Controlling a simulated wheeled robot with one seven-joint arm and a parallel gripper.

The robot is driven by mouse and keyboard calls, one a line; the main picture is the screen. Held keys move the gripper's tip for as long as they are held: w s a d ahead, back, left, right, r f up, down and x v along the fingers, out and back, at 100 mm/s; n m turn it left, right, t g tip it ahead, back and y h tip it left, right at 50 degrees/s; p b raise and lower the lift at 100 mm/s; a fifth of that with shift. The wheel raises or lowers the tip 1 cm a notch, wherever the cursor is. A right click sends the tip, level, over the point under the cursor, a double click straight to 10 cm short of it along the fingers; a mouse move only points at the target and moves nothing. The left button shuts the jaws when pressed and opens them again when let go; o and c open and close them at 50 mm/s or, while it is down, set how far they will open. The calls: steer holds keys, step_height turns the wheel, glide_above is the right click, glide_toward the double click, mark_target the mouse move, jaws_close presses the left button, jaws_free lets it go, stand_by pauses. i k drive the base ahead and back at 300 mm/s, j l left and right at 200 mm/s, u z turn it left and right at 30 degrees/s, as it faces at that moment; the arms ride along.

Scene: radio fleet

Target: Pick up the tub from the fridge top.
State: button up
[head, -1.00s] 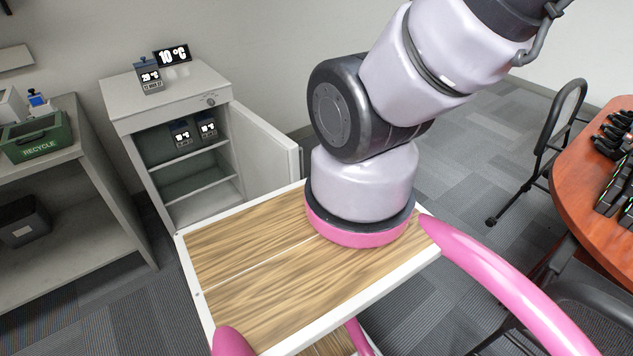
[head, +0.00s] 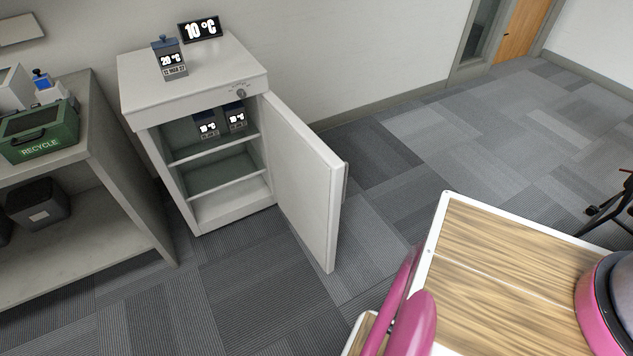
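The tub (head: 170,62) is a small grey container with a blue lid and a label reading 20 °C with a date line. My gripper is outside the picture. Only the base of my arm shows at the lower right edge.
A grey bench (head: 118,185) on the left bears a green recycle bin (head: 42,132); a dark bin (head: 38,204) sits below. Carpet (head: 265,275) is clear before the fridge, but the open door juts out.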

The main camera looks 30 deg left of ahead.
mark_target(171, 61)
steer(key=i, duration=4.65)
steer(key=i+l+u, duration=0.25)
steer(key=i+u, duration=0.2)
steer(key=i, duration=0.15)
steer(key=i+l+u, duration=0.45)
steer(key=i+u, duration=0.1)
steer(key=u, duration=3.95)
steer(key=i+z, duration=0.25)
steer(key=i, duration=0.75)
steer(key=i+j+z, duration=0.1)
steer(key=i+z, duration=0.2)
steer(key=i, duration=0.7)
